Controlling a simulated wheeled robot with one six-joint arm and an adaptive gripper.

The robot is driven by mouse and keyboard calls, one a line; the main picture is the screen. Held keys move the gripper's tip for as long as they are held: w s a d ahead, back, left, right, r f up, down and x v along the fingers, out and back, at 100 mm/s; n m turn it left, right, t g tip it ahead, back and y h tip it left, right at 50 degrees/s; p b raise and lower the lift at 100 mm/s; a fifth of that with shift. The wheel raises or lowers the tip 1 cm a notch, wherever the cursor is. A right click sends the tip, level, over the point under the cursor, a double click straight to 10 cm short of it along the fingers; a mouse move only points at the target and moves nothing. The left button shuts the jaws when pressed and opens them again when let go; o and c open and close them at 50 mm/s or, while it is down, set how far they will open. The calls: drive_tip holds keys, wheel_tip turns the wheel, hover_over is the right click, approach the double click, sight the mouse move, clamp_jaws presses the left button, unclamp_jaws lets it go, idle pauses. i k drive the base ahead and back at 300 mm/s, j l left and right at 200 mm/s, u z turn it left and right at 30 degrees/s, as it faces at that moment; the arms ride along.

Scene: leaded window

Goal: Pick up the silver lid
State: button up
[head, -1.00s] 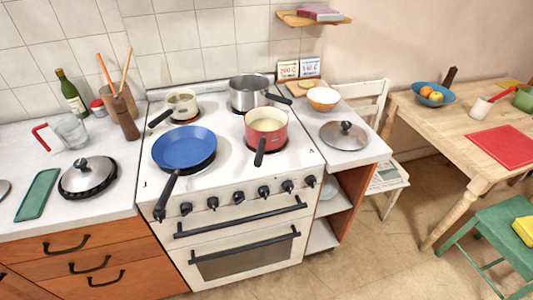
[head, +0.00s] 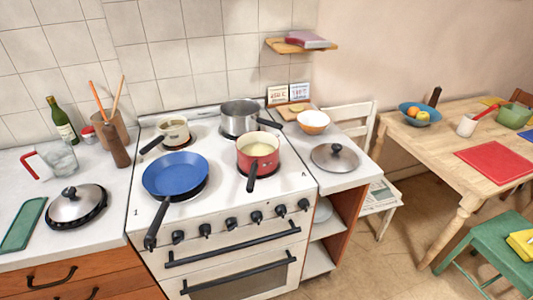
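Two silver lids with dark knobs are in the head view. One silver lid (head: 335,158) lies flat on the white counter right of the stove, in front of an orange and white bowl. The other silver lid (head: 76,206) sits on a black round base on the left counter, beside a green board. I cannot tell from the frames which one the task means. My gripper and arm are not in view.
The white stove (head: 222,205) between the lids bears a blue pan (head: 175,174), a red pot (head: 258,150) and two other pots; the pan's handle juts over the front edge. A wooden table (head: 455,150) and green stool (head: 485,250) stand right. Floor between is clear.

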sight(74, 202)
drive_tip(key=j+u, duration=0.2)
drive_tip(key=j, duration=0.3)
drive_tip(key=i+j+u, duration=0.15)
drive_tip(key=j, duration=0.3)
drive_tip(key=i+j+u, duration=0.2)
drive_tip(key=j, duration=0.25)
drive_tip(key=i+l+z, duration=0.1)
drive_tip(key=l+z, duration=0.25)
drive_tip(key=i+l+z, duration=0.15)
drive_tip(key=z, duration=0.2)
drive_tip(key=i+l+z, duration=0.3)
drive_tip(key=k+u, duration=0.1)
drive_tip(key=u, duration=1.6)
